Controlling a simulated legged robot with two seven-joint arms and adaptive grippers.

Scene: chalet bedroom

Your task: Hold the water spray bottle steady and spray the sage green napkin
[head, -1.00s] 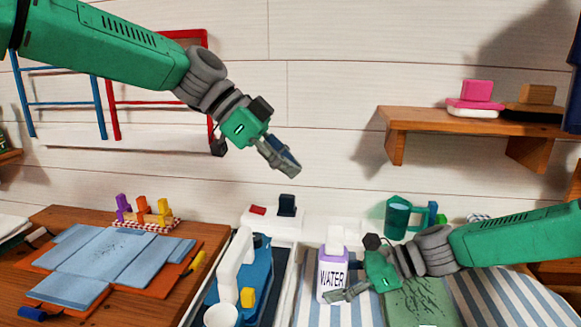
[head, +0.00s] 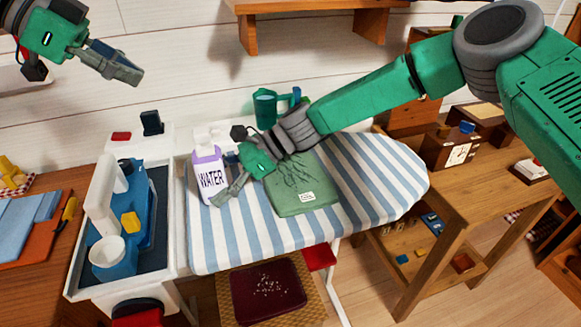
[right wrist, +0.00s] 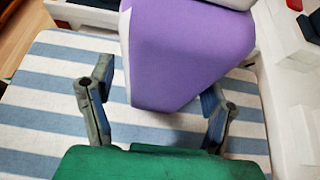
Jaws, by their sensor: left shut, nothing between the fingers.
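The white water spray bottle (head: 210,183) with a purple shoulder and "WATER" label stands upright on the striped ironing board. Its purple side (right wrist: 185,50) fills the upper middle of the right wrist view. My right gripper (head: 224,180) is at the bottle's right side; its fingers are spread, and in the right wrist view they sit apart on either side of the bottle's near part. The sage green napkin (head: 300,202) lies folded on the board right of the bottle, with dark crease lines and partly covered by my right arm. My left gripper (head: 132,76) is shut and empty, raised at upper left.
The striped ironing board (head: 380,180) has free room to the right. A blue and white iron (head: 110,220) stands in a tray on the left. A green watering can (head: 265,105) stands behind the napkin. A wooden shelf (head: 310,5) hangs above.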

